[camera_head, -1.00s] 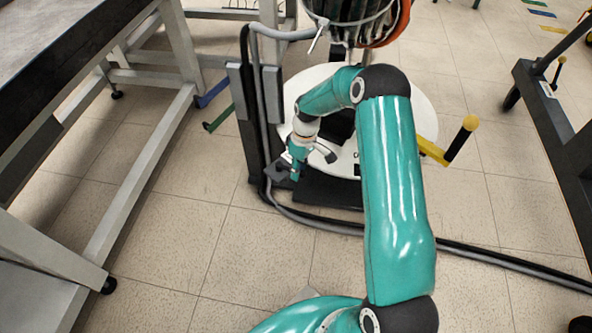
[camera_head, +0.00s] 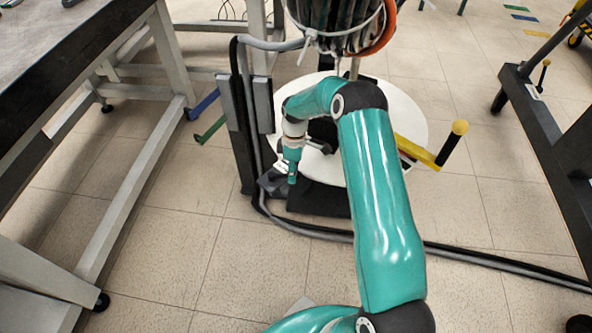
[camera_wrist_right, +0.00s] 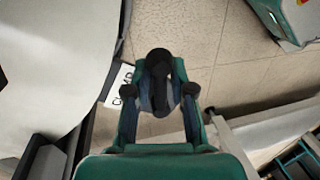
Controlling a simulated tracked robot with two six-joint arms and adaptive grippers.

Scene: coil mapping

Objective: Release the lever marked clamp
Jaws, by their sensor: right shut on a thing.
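The lever is a black handle with a round knob (camera_wrist_right: 158,62) in the right wrist view. A white label (camera_wrist_right: 118,86) beside it reads partly as "CLAMP"; some letters are hidden. My right gripper (camera_wrist_right: 160,98) has its two fingers on either side of the black handle and is shut on it. In the head view my right gripper (camera_head: 291,177) is low beside the black upright, near the round white base. The lever is too small and covered to make out there. My left gripper is in neither view.
A round white base (camera_head: 405,125) carries a yellow arm with a black, yellow-tipped handle (camera_head: 452,145) at right. A black upright (camera_head: 240,130) stands left of my gripper. Cables (camera_head: 480,255) run along the floor. A grey-legged table (camera_head: 150,140) is at left; tiled floor is open in front.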

